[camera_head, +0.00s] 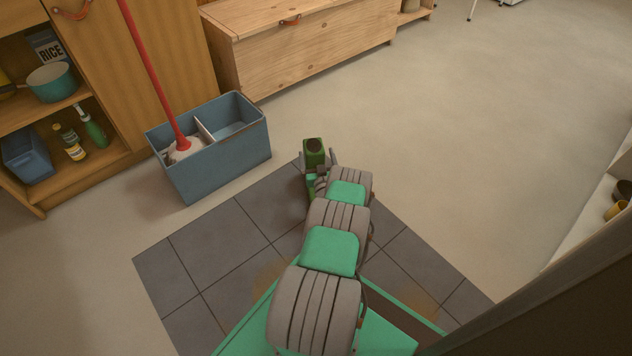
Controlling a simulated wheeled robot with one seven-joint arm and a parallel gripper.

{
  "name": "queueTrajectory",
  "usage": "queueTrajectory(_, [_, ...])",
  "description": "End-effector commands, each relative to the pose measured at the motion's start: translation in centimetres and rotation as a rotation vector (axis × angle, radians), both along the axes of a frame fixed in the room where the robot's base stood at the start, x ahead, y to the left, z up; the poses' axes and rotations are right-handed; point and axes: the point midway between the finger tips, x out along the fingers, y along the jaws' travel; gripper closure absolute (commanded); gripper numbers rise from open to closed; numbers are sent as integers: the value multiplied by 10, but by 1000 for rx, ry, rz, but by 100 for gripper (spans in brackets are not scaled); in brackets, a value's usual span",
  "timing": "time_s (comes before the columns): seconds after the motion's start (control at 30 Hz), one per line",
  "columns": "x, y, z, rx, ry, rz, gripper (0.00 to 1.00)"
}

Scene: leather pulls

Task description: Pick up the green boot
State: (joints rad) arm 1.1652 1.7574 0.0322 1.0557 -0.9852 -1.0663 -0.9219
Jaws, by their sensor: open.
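The green boot (314,147) stands near the far corner of the dark tiled patch, its round dark opening facing up. My gripper (317,160) is open, with one finger showing at the left side of the boot and one at the right. I cannot tell whether either finger touches it. The lower part of the boot is partly hidden behind my gripper and arm.
A blue two-part mop bucket (228,165) with a red-handled mop (153,75) stands left of the boot. A wooden chest (300,45) and an open shelf (75,150) with bottles are behind. Beige floor (450,130) is clear to the right.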

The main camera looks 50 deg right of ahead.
Motion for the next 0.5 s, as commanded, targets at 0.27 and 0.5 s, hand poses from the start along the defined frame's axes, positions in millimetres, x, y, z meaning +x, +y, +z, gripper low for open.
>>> queueTrajectory(0.27, [31, -26, -2, -2, -1, 2, 5])
queueTrajectory(0.5, [31, -26, -1, 0, 0, 2, 10])
